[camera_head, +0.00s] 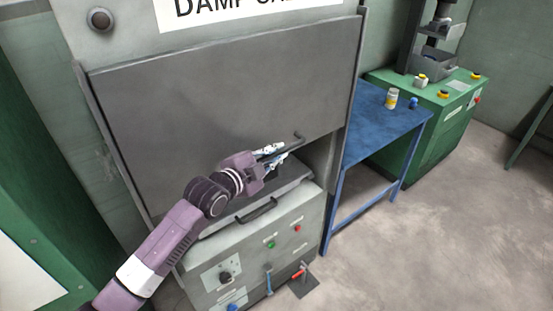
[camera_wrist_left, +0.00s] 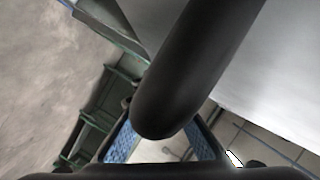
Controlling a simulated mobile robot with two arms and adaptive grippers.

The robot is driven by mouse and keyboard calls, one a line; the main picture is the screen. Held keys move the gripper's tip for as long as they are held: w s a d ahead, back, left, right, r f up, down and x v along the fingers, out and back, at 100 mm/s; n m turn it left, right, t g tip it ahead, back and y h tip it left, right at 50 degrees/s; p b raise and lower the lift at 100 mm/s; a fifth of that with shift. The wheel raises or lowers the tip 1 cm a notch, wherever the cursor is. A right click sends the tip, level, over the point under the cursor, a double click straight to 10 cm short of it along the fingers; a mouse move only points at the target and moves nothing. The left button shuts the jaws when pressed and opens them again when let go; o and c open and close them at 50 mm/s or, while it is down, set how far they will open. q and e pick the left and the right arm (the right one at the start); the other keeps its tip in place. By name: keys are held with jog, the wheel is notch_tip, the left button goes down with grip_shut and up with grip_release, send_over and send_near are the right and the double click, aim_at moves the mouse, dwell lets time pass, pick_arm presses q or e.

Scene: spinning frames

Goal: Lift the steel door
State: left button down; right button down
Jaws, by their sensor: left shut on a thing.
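The steel door (camera_head: 215,95) is a wide dark grey panel on the front of a grey cabinet. A dark bar handle (camera_head: 299,137) sticks out near its lower right edge. My left gripper (camera_head: 275,152) is at this handle, shut on it. In the left wrist view the handle (camera_wrist_left: 190,75) is a thick dark rounded bar running between the blue finger pads of the left gripper (camera_wrist_left: 160,143). An opening (camera_head: 322,158) shows below the door's lower right edge. My arm hides part of the door's lower left edge. My right gripper is not in view.
Below the door is a grey ledge with a black handle (camera_head: 257,210), above a control panel (camera_head: 255,260) with buttons and levers. A blue table (camera_head: 375,130) with a small bottle (camera_head: 391,98) stands to the right, beside a green machine (camera_head: 440,125). Floor at right is clear.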

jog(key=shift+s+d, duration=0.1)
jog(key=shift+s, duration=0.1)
pick_arm(q)
jog(key=c, duration=2)
grip_release()
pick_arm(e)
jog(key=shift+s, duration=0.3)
pick_arm(q)
jog(key=shift+o, duration=0.2)
jog(key=shift+s, duration=0.1)
jog(key=v, duration=1.2)
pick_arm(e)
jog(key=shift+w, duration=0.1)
